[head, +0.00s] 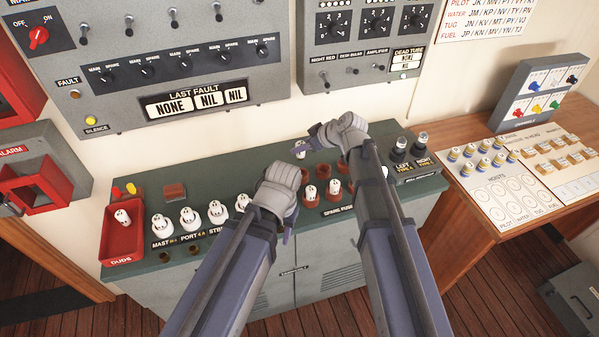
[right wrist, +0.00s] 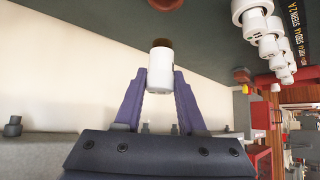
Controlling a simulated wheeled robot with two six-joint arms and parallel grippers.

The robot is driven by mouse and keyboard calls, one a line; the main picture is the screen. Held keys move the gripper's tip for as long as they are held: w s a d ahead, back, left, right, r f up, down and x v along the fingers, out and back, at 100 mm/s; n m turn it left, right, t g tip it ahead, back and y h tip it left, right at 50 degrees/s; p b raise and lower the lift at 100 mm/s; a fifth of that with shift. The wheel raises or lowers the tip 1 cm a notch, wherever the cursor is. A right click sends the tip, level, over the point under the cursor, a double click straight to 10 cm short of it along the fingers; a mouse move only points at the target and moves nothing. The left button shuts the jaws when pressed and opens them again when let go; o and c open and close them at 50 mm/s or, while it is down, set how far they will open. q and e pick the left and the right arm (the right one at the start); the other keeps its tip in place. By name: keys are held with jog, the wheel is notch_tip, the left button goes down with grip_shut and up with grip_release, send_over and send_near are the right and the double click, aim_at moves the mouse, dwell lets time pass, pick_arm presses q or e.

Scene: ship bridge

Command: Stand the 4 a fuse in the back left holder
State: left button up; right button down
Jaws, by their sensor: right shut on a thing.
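My right gripper (head: 301,148) is shut on a white fuse (head: 300,151), held above the back of the green cabinet top. In the right wrist view the fuse (right wrist: 160,70) sits between the purple fingers, its brown end pointing away; its rating is not readable. Brown-red fuse holders stand by the spare fuse label (head: 337,210). One holder (head: 323,170) at the back looks empty; two at the front hold white fuses (head: 311,192) (head: 335,187). My left gripper (head: 288,234) hangs at the cabinet's front edge, its jaws mostly hidden by its wrist.
A row of white fuses (head: 190,217) stands along the cabinet top at left, partly behind my left arm. A red duds tray (head: 122,243) holds one fuse. Black-based parts (head: 398,150) stand at right. A wall panel (head: 180,60) rises behind.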

aim_at(301, 159)
notch_tip(301, 159, down, 5)
jog(key=b, duration=0.4)
jog(key=shift+r, duration=0.1)
jog(key=shift+f+b, duration=0.3)
jog(key=shift+f, duration=0.05)
jog(key=shift+f, duration=0.1)
notch_tip(301, 159, down, 4)
jog(key=b, duration=0.3)
jog(key=shift+r+b, duration=0.25)
jog(key=shift+b, duration=0.1)
jog(key=shift+f+b, duration=0.3)
jog(key=shift+b, duration=0.05)
jog(key=shift+c, duration=2.4)
grip_release()
